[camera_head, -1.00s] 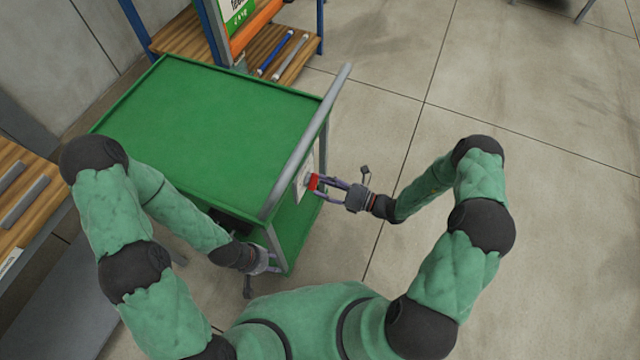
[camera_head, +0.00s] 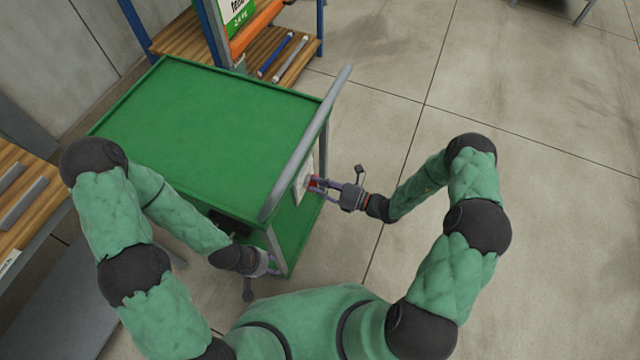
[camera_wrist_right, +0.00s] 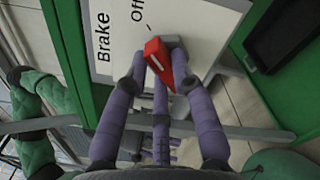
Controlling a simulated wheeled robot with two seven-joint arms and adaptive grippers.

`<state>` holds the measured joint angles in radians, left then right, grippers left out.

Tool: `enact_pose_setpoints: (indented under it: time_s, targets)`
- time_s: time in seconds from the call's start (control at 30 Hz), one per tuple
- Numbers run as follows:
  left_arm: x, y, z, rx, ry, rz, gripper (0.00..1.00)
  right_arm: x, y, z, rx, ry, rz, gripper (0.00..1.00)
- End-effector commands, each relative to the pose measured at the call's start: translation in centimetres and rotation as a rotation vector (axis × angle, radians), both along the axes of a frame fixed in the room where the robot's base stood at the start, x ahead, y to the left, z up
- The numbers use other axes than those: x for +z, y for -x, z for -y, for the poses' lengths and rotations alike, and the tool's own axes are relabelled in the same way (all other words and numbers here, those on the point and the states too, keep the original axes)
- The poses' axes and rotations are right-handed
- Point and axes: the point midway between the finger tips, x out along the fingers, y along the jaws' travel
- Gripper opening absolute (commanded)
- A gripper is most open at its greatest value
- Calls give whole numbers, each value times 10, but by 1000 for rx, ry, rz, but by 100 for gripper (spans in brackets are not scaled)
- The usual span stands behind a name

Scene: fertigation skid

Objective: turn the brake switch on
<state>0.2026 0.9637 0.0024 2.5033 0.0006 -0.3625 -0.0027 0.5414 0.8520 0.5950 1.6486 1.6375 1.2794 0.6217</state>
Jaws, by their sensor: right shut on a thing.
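The brake switch (camera_wrist_right: 165,66) is a red handle with a white line, on a white plate (camera_wrist_right: 133,38) lettered "Brake" and "Off" in the right wrist view. In the head view the switch (camera_head: 313,182) is a small red spot on the side of the green cart (camera_head: 200,130). My right gripper (camera_head: 318,186) is shut on the red handle; its purple fingers (camera_wrist_right: 163,85) sit around it in the wrist view. The handle's white line is tilted; its exact setting is unclear. My left gripper (camera_head: 272,264) is at the cart's near corner post, its fingertips partly hidden.
A grey rail (camera_head: 306,140) runs along the cart's right edge, above the switch. A wooden shelf (camera_head: 290,58) with tubes stands behind the cart, and a wooden bench (camera_head: 25,195) is at the left. The floor (camera_head: 500,90) on the right is open.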

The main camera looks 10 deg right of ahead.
Motion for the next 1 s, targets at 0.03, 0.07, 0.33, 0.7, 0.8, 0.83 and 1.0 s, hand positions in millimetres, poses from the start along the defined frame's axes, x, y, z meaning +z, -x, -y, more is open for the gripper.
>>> enact_pose_setpoints:
  time_s: [0.03, 0.07, 0.33, 0.7, 0.8, 0.83, 1.0]
  targets:
    - [1, 0, 0, 0, 0, 0, 40, 0, 0, 0, -1, 6, 7, 0]
    - [1, 0, 0, 0, 0, 0, 40, 0, 0, 0, -1, 10, 13, 0]
    - [7, 0, 0, 0, 0, 0, 40, 1, 1, 0, 0, 89, 130, 0]
    - [17, 0, 0, 0, 0, 0, 40, 0, 3, -2, -1, 280, 412, 0]
    - [19, 0, 0, 0, 0, 0, 40, -1, 3, -2, -1, 332, 490, 0]
    - [20, 0, 0, 0, 0, 0, 40, -1, 3, -2, -1, 348, 513, 0]
    - [23, 0, 0, 0, 0, 0, 40, -2, 4, -2, 0, 438, 648, 0]
